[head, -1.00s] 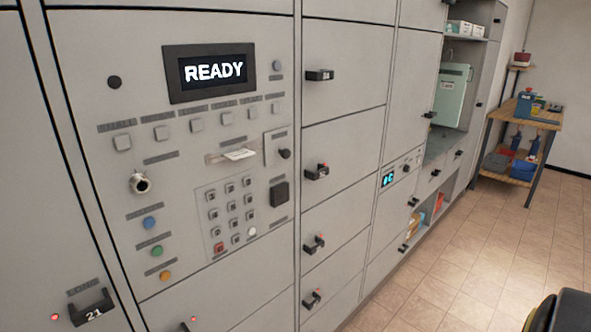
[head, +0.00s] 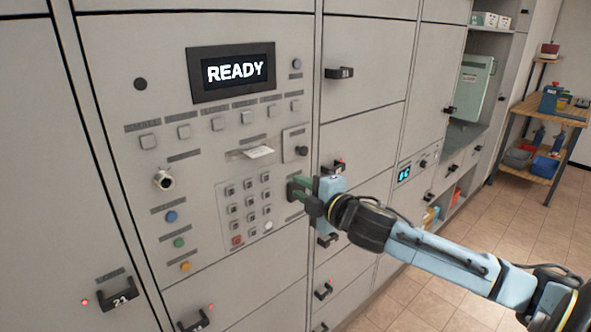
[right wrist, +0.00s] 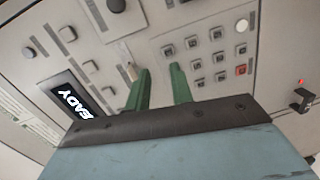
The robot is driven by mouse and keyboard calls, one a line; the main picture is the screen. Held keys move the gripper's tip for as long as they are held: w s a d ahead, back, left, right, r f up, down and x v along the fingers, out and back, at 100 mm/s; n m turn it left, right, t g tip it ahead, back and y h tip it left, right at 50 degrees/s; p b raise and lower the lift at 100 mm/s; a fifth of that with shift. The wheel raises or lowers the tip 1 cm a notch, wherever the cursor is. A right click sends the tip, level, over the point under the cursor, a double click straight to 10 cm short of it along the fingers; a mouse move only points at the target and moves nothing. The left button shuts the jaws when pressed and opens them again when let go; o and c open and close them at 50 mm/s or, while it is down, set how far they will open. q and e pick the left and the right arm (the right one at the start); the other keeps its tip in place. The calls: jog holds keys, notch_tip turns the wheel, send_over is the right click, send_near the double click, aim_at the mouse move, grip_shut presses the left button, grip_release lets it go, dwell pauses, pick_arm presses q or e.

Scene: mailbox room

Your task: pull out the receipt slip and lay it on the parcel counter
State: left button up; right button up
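The white receipt slip (head: 259,152) sticks out of a narrow slot in the grey panel, below the READY display (head: 232,72). In the right wrist view the slip (right wrist: 131,72) is small, just beside the tip of the left-hand finger. My right gripper (head: 298,189) is in front of the panel, right of the keypad and below and right of the slip. Its green fingers (right wrist: 161,77) are apart with nothing between them. A dark greenish counter top (head: 462,134) lies in the alcove at the right, likely the parcel counter. My left gripper is not in view.
Locker handles (head: 339,73) stick out right of the panel. A wooden table (head: 545,120) stands far right. The tiled floor between is clear.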

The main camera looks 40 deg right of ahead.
jog(key=n+t+y, duration=0.1)
jog(key=n, duration=0.1)
send_near(262, 153)
jog(key=shift+y, duration=0.3)
jog(key=shift+w+a+f+p, duration=0.15)
jog(key=shift+w+p, duration=0.55)
jog(key=shift+w, duration=1.8)
jog(key=shift+w+a+r+p, duration=0.15)
jog(key=shift+w+p, duration=0.55)
jog(key=shift+w, duration=1.85)
jog(key=shift+f, duration=0.1)
grip_shut()
jog(key=s, duration=0.9)
jog(key=shift+d, duration=0.35)
